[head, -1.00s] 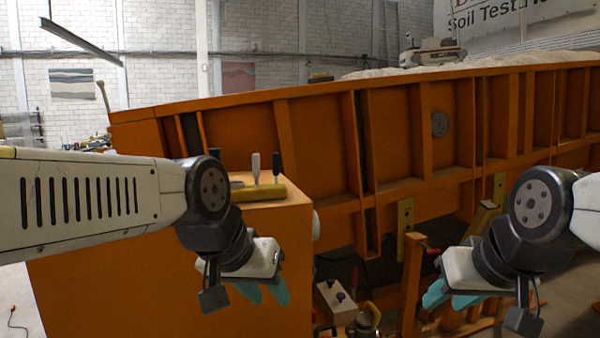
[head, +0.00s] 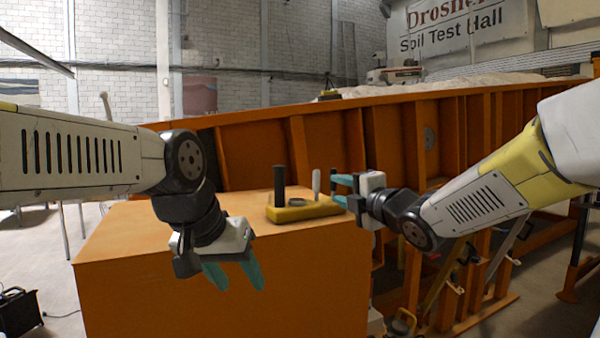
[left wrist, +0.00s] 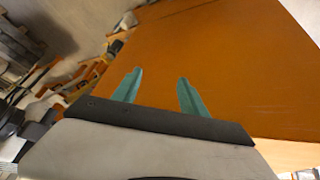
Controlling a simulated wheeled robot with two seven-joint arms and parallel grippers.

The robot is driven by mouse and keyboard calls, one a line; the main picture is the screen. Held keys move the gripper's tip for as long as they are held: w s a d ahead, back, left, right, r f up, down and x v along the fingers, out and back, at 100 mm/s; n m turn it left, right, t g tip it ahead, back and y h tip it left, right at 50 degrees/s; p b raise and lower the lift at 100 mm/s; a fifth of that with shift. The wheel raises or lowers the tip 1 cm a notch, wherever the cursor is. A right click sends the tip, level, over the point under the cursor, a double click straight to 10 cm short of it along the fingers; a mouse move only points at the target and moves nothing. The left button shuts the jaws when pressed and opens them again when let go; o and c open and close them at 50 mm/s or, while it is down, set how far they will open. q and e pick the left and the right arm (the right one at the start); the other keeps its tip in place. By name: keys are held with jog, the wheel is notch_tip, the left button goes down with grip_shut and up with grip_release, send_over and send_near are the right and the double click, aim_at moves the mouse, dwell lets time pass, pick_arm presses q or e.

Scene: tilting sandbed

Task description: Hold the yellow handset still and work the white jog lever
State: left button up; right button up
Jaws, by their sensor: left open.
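The yellow handset (head: 292,213) rests on top of the orange box. A black lever (head: 279,185) stands upright at its left and the white jog lever (head: 316,183) upright at its right; a dark round part lies between them. My right gripper (head: 334,188) is open, its teal fingers pointing left just right of the white lever. I cannot tell whether they touch it. My left gripper (head: 238,281) is open and empty, pointing down in front of the box, left of and below the handset. In the left wrist view its open fingers (left wrist: 157,74) show against orange surface, without the handset.
The orange box (head: 220,290) has a clear top (head: 150,222) left of the handset. The large ribbed orange sandbed wall (head: 262,150) rises behind it. Orange struts and stands (head: 470,290) crowd the floor at right. A black case (head: 22,312) stands at far left.

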pick_arm(q)
jog(key=w+r, duration=1)
jog(key=w, duration=0.1)
notch_tip(320, 180, up, 6)
jog(key=n+g+y, duration=0.1)
jog(key=y, duration=0.1)
send_over(280, 191)
jog(key=s, duration=0.2)
jog(key=shift+w+a, duration=0.1)
jog(key=shift+w, duration=0.25)
jog(key=x, duration=0.7)
jog(key=shift+f, duration=0.3)
grip_shut()
